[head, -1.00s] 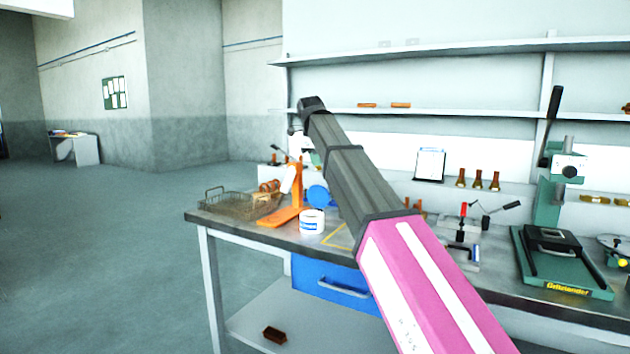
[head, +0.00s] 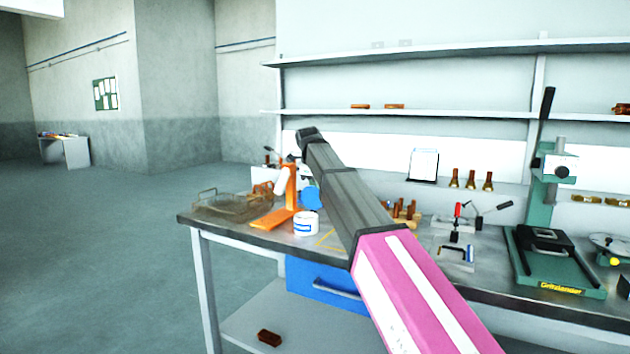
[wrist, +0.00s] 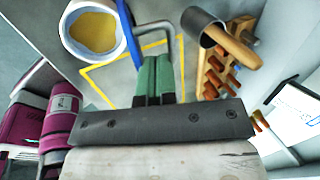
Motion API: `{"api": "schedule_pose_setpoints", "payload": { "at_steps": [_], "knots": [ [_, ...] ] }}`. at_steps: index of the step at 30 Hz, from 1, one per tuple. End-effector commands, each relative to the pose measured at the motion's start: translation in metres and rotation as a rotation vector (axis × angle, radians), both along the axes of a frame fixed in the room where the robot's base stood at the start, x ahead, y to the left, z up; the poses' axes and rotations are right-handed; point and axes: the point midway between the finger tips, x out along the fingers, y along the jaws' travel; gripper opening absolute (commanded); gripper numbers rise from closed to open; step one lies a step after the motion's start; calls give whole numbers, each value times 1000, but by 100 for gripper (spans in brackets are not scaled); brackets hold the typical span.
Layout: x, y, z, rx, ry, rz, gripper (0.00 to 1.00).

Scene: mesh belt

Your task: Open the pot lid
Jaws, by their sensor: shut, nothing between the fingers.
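A white pot (head: 306,223) with a blue label stands upright on the workbench, in front of an orange stand. In the wrist view the pot (wrist: 67,24) is at the upper left, seen from above. A yellow-tan round face shows inside its white rim; I cannot tell whether this is a lid or the contents. My gripper (wrist: 153,98) has green fingers, shut together and empty, to the lower right of the pot in that view and apart from it. In the head view my gripper is hidden.
The orange stand (head: 290,190) and a wire basket (head: 228,207) are by the pot. A wooden rack of tools (wrist: 222,75) is right of my fingers. A yellow outline (wrist: 100,75) marks the bench. A green press (head: 556,250) stands right; a blue drawer (head: 310,277) is below.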

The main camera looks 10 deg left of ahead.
Motion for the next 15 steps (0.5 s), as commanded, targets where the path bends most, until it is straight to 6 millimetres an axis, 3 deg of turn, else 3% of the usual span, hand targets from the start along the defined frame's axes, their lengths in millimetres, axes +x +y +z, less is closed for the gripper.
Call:
{"api": "schedule_pose_setpoints", "payload": {
  "at_steps": [9, 15],
  "knots": [
    [2, 0, 0, 0, 0, 0, 0],
    [28, -8, -4, 0, 0, -1, 0]
  ]
}}
